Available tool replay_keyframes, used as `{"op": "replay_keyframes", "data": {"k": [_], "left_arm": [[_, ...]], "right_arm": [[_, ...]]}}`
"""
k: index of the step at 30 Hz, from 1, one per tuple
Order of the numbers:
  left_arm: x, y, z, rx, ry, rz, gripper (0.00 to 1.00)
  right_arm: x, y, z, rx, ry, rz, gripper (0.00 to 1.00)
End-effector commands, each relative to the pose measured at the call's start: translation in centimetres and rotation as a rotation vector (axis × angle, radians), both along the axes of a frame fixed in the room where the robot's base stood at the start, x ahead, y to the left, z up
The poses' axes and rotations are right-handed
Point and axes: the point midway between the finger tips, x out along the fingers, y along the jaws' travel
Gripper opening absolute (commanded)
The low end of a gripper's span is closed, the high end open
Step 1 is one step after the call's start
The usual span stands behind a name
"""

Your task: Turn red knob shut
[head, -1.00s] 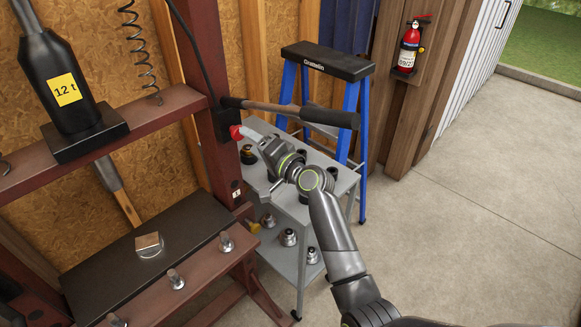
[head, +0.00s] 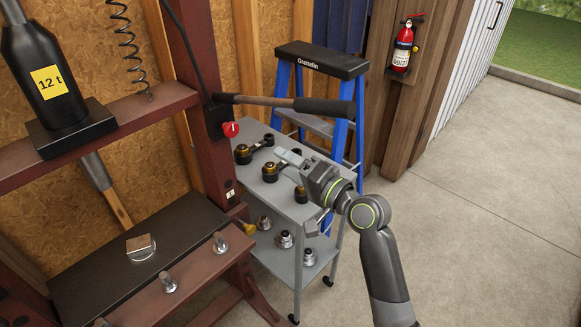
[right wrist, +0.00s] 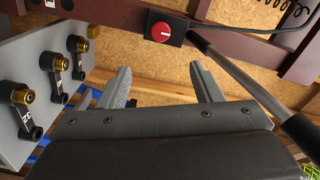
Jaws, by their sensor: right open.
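The red knob (head: 230,129) sits on a black box on the upright of the dark red press frame. My left gripper is not in view.
A black-gripped lever (head: 285,102) sticks out from the press just above the knob. The grey cart (head: 325,170) below holds several black and brass parts. A blue stepladder (head: 345,115) stands behind it. Open concrete floor lies to the right.

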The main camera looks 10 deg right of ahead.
Motion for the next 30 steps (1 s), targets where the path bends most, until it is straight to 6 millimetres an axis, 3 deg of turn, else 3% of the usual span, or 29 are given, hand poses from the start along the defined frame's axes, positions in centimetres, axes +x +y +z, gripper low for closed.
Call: {"op": "replay_keyframes", "data": {"k": [12, 16, 20, 23, 26, 30], "left_arm": [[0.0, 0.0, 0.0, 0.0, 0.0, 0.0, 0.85], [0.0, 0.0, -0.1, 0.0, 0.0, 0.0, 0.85], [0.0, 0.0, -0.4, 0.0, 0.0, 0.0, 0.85], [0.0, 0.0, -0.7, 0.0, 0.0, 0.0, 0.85], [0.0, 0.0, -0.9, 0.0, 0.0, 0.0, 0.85], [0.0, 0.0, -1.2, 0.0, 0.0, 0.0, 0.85]], "right_arm": [[0.0, 0.0, -0.1, -0.001, 0.001, 0.0, 0.59], [0.6, -0.6, -2.4, -0.027, 0.034, -0.025, 0.59], [1.6, -2.4, -9.4, -0.114, 0.122, -0.093, 0.59], [1.5, -4.4, -16.8, -0.22, 0.214, -0.152, 0.59], [0.2, -6.5, -24.2, -0.336, 0.302, -0.194, 0.59], [-3.4, -9.3, -34.0, -0.507, 0.421, -0.218, 0.59]]}}
